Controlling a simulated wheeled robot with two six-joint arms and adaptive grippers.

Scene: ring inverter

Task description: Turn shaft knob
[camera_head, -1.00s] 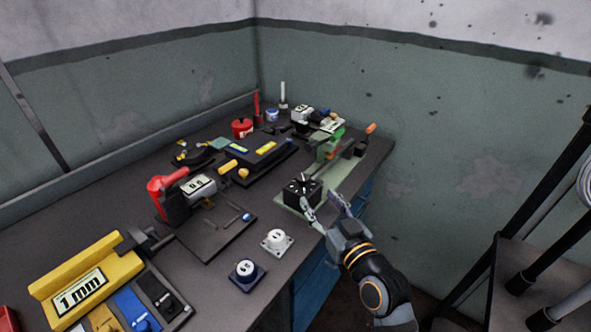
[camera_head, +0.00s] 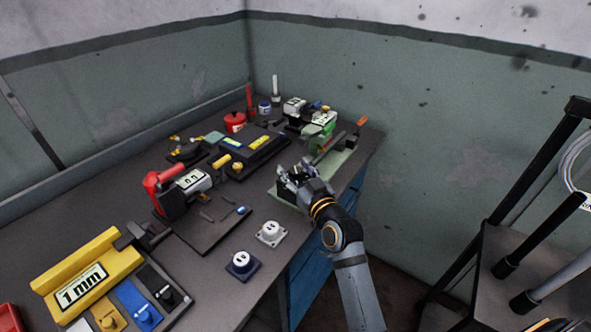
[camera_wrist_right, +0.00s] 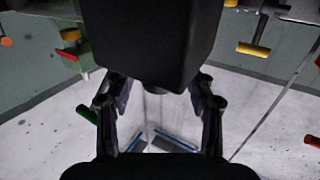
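A black block-shaped unit (camera_head: 282,183) sits on a pale green plate (camera_head: 284,198) near the bench's right edge. My right gripper (camera_head: 295,172) is at this unit and covers most of it. In the right wrist view a dark block (camera_wrist_right: 150,40) fills the upper middle. The two fingers of my right gripper (camera_wrist_right: 160,92) stand apart near its lower corners. I cannot tell whether they touch it. I cannot make out a shaft knob; the gripper hides that area. My left gripper is not in view.
A green device with an orange-tipped handle (camera_head: 361,121) stands just behind. A red-handled gauge (camera_head: 170,190) and a yellow 1 mm gauge (camera_head: 85,280) stand further left. A dark cart (camera_head: 520,262) is at right.

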